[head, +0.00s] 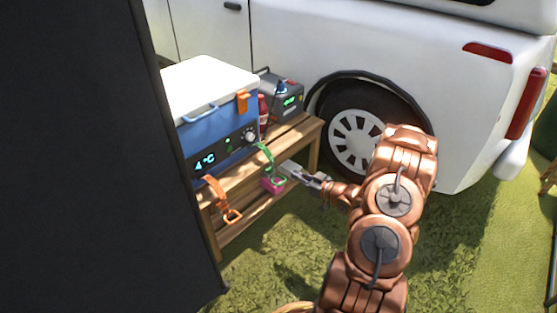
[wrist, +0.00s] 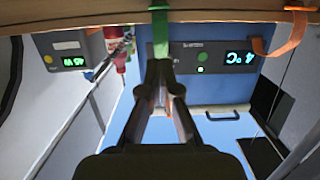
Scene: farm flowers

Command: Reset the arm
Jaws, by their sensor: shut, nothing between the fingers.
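My gripper (head: 286,168) reaches out at the front edge of the wooden bench, close to a green strap and a small pink item. In the wrist view its two fingers (wrist: 160,70) meet at the tips, shut and empty, in front of the green strap (wrist: 159,25). The copper-coloured arm comes up from the lower right in the head view. The green strap (head: 266,153) hangs at the bench edge, and the pink item (head: 272,185) is just below it. I cannot tell whether the fingertips touch the strap.
On the bench (head: 240,178) stand a blue cooler (head: 220,128) with a white lid, a red bottle (head: 262,108) and a grey power box (head: 284,98). An orange strap (head: 218,193) hangs in front. A white vehicle (head: 290,35) stands behind. A dark panel (head: 90,160) fills the left. Grass lies to the right.

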